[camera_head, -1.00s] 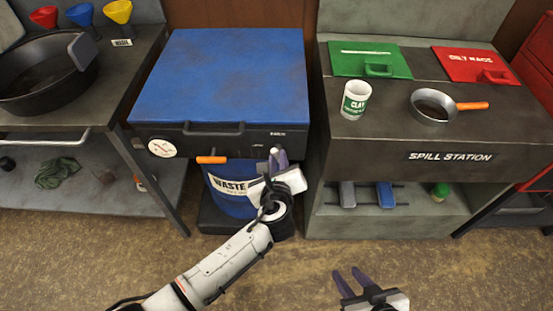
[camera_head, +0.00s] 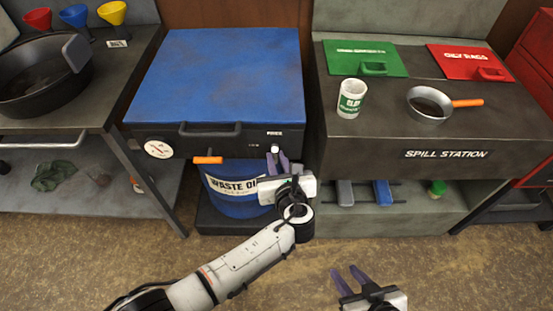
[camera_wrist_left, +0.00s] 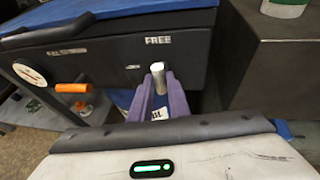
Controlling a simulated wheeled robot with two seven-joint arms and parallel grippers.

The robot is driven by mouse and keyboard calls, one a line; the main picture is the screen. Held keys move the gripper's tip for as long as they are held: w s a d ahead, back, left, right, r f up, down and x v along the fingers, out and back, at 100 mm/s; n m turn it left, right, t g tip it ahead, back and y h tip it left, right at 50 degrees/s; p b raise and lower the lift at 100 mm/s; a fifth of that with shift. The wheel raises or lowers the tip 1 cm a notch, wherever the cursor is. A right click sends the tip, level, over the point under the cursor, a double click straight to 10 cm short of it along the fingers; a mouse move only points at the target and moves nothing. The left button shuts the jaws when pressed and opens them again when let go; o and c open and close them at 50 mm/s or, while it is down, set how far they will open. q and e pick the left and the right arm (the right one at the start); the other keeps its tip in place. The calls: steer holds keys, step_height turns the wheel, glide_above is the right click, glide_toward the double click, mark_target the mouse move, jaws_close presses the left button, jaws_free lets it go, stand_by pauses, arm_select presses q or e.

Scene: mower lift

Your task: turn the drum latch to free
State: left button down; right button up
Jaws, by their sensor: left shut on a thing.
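The drum latch (camera_head: 275,148) is a small pale metal knob on the dark front of the blue-lidded cabinet (camera_head: 220,75). It stands under the word FREE, and the same latch shows in the left wrist view (camera_wrist_left: 158,77). My left gripper (camera_head: 278,163) has its purple fingers on either side of the latch and is shut on it. In the left wrist view the fingers (camera_wrist_left: 158,92) reach up to the knob and hide its lower part. My right gripper (camera_head: 350,279) is apart from the cabinet, low over the floor, with its fingers spread and empty.
An orange handle (camera_head: 208,160) and a round dial (camera_head: 158,149) are on the cabinet front. The waste oil drum (camera_head: 225,192) stands below. The spill station (camera_head: 440,155) is close on the right; a workbench with a black pan (camera_head: 40,85) is left.

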arm_select(q)
steer(key=c, duration=1.7)
jaws_free()
step_height(320, 180, up, 10)
